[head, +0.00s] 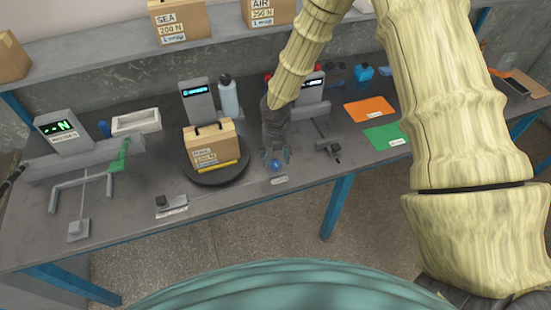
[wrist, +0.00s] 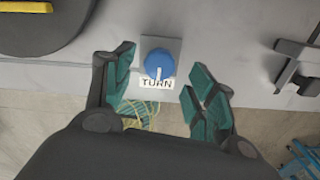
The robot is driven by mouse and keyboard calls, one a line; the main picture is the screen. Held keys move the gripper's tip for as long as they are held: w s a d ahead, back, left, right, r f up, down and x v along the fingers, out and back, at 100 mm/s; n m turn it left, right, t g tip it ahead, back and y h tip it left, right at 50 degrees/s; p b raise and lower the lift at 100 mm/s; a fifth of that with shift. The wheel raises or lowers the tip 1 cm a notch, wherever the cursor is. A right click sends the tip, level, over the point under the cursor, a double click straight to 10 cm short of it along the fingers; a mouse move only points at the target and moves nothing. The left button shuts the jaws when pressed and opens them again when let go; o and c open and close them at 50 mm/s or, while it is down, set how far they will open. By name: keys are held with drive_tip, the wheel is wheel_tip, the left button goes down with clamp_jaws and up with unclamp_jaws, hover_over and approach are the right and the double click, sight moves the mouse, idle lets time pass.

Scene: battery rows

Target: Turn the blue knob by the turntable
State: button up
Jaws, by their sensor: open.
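The blue knob (wrist: 159,64) sits on a small grey mount at the table's front edge, with a "TURN" label (wrist: 157,83) below it. A white pointer line shows on the knob's face. In the head view the knob (head: 276,165) is just below my gripper (head: 276,155). In the wrist view my gripper (wrist: 160,92) is open, with one teal-padded finger on each side of the knob and a gap on both sides. The dark turntable (head: 217,171) stands to the left of the knob and carries a cardboard box (head: 208,147) and a yellow bar (head: 218,165).
A dark metal fixture (wrist: 302,62) stands close on the right of the knob. Orange (head: 370,110) and green (head: 386,136) sheets lie to the right. Boxes stand on the shelf (head: 120,60) behind.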

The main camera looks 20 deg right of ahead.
sight(275, 165)
drive_tip(key=shift+f+p, duration=0.3)
drive_tip(key=shift+f, duration=1.05)
drive_tip(key=c, duration=1)
drive_tip(key=shift+c, duration=0.2)
drive_tip(key=shift+m, duration=0.5)
